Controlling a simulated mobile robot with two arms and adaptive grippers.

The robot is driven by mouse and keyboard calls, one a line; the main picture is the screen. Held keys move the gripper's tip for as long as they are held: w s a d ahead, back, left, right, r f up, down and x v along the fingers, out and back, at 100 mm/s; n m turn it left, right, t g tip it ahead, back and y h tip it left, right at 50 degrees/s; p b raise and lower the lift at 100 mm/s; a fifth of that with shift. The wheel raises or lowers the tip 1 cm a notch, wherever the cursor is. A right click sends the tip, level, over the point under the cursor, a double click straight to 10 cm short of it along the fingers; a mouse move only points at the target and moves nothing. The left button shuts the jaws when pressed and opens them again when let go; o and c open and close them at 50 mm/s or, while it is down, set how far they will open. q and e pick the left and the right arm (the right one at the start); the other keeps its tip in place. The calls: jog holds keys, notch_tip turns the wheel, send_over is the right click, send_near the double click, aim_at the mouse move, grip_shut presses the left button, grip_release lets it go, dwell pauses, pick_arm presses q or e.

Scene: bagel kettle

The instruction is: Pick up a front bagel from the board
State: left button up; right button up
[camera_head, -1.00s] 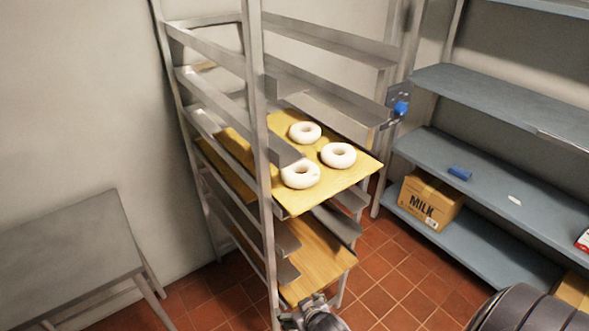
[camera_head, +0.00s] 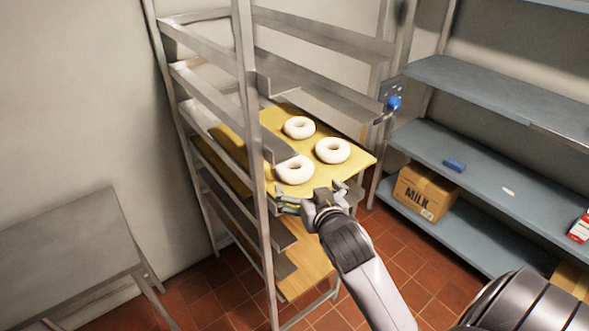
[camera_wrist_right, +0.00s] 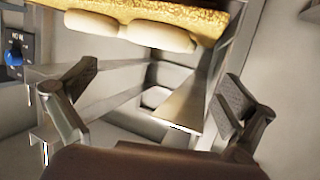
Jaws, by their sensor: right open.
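Three pale bagels lie on a yellow board in the rack: a back one (camera_head: 299,134), a right one (camera_head: 332,159) and a front left one (camera_head: 294,179). The board (camera_head: 362,158) sticks out of the rack. My right gripper (camera_head: 308,193) is open and empty at the board's near edge, just in front of the front left bagel and apart from it. In the right wrist view the open fingers (camera_wrist_right: 155,105) frame empty space. The board (camera_wrist_right: 180,12) and two bagels (camera_wrist_right: 160,37) show at the top, appearing upside down. My left gripper is out of view.
The metal rack's post (camera_head: 246,130) stands close to the left of my right gripper. A lower wooden board (camera_head: 305,270) lies beneath. Grey shelves (camera_head: 480,160) with a milk box (camera_head: 425,190) stand right. A grey table (camera_head: 70,245) is at left. Red tiled floor lies between.

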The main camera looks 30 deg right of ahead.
aim_at(297, 171)
jog(key=p+x, duration=0.1)
jog(key=x, duration=0.4)
jog(key=shift+w, duration=0.4)
jog(key=shift+w+d+f+p, duration=0.1)
jog(key=shift+w+d+p, duration=0.2)
jog(key=shift+w+p, duration=0.2)
jog(key=p+x, duration=0.1)
jog(key=x, duration=0.2)
jog(key=shift+d, duration=0.15)
jog(key=shift+w+d+f, duration=0.15)
jog(key=shift+w+f, duration=0.1)
jog(key=shift+w, duration=0.25)
jog(key=shift+c, duration=0.4)
jog(key=c, duration=1)
jog(key=shift+r, duration=0.1)
